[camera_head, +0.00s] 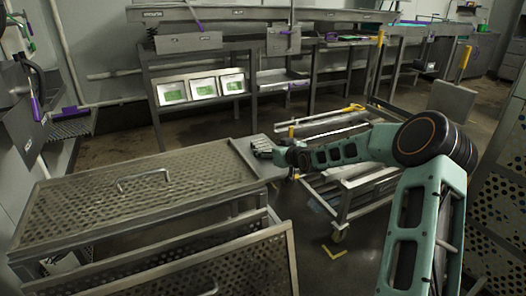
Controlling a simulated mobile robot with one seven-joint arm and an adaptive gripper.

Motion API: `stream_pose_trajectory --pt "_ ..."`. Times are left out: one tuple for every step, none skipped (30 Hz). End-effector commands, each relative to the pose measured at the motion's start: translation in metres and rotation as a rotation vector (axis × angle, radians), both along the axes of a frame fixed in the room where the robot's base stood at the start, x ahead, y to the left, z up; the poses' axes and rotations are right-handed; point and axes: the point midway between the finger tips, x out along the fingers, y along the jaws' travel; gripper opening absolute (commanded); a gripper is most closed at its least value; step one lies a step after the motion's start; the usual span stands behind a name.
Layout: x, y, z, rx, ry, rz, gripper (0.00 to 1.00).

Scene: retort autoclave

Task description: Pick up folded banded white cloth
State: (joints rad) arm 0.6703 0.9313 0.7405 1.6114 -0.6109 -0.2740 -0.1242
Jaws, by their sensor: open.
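I cannot make out the folded banded white cloth for certain in the head view. A small pale item (62,262) shows low at the left beneath the perforated metal lid, too small and shaded to identify. My gripper (256,149) is at the end of my arm, which reaches in from the right. It is open, just above or beside the right end of the perforated metal lid (110,200). I cannot tell whether it touches anything, and what lies directly under it is hidden.
A second perforated basket (290,262) stands in front of the lid. A metal cart (345,205) with yellow-handled parts stands under my arm. A long steel bench (215,45) with three green-screened panels (203,87) runs along the back. Floor is clear between bench and lid.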

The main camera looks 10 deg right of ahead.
Motion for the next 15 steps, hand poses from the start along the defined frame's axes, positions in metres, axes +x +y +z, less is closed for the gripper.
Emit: stream_pose_trajectory --pt "0.007 0.004 -0.007 0.001 0.0 0.002 0.67" --pt "0.011 0.005 -0.008 0.001 -0.001 0.001 0.67" --pt "0.015 0.006 -0.009 0.001 -0.001 0.001 0.67" --pt "0.018 0.007 -0.01 0.0 0.0 0.0 0.67" --pt "0.02 0.007 -0.011 0.0 0.0 0.0 0.67" --pt "0.022 0.008 -0.012 0.0 0.001 0.001 0.67" --pt "0.024 0.009 -0.012 -0.001 0.0 0.0 0.67" --pt "0.025 0.009 -0.012 -0.001 0.0 0.0 0.67" --pt "0.026 0.009 -0.012 -0.001 0.0 0.0 0.67" --pt "0.026 0.009 -0.012 -0.001 0.0 0.0 0.67" --pt "0.026 0.009 -0.012 -0.001 0.0 0.0 0.67" --pt "0.026 0.009 -0.012 -0.001 0.0 0.0 0.67" --pt "0.026 0.009 -0.011 -0.001 0.0 0.0 0.67" --pt "0.026 0.009 -0.012 -0.001 0.0 0.0 0.67" --pt "0.026 0.009 -0.012 -0.001 0.0 0.0 0.67"
